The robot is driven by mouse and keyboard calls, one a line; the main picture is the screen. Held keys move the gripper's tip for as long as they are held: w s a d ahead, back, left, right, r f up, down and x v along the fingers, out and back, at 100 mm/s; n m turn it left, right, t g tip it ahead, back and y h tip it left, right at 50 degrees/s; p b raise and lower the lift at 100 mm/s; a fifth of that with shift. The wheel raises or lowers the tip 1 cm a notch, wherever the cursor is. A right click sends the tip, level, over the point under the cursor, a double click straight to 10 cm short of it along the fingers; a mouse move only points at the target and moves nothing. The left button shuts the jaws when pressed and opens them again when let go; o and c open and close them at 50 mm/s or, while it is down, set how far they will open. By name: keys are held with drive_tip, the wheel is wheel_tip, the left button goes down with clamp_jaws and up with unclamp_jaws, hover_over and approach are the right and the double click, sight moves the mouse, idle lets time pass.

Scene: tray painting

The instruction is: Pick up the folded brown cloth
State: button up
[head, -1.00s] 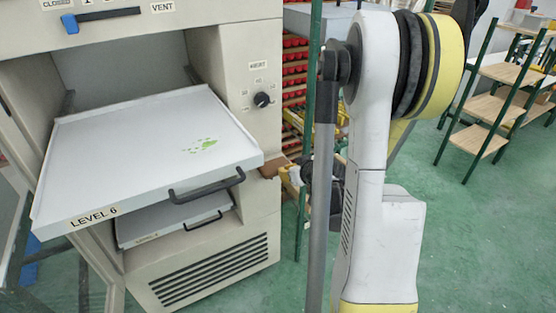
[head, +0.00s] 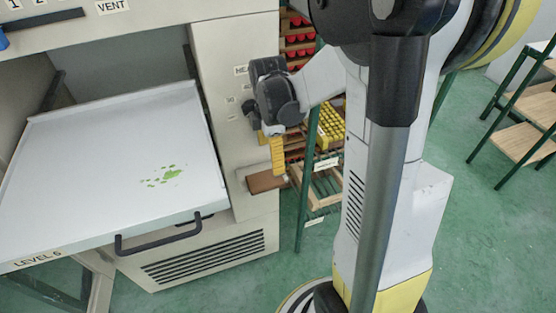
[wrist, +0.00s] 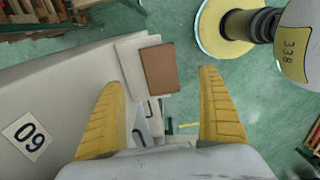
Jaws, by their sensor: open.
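The folded brown cloth (head: 268,181) lies flat on a small pale ledge at the lower right side of the machine. In the wrist view the cloth (wrist: 160,68) is a brown rectangle below and between the spread yellow fingers, a little toward the top of the picture. My gripper (head: 278,158) points down above the cloth, apart from it. The wrist view shows my gripper (wrist: 160,82) open with nothing between its fingers.
The tray marked LEVEL 6 (head: 110,150), with green paint specks, is pulled out of the machine left of my gripper. A green-framed rack (head: 305,200) stands close on the right. Green floor (head: 235,290) is clear in front.

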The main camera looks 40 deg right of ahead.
drive_tip(key=b, duration=0.2)
hover_over(268, 178)
drive_tip(key=f, duration=0.4)
drive_tip(key=shift+s+f, duration=0.25)
drive_tip(key=f+b, duration=0.1)
drive_tip(key=f, duration=0.1)
drive_tip(key=f+b, duration=0.1)
drive_tip(key=f, duration=0.3)
drive_tip(key=shift+w+b, duration=0.4)
drive_tip(key=shift+r, duration=0.1)
drive_tip(key=c, duration=1.2)
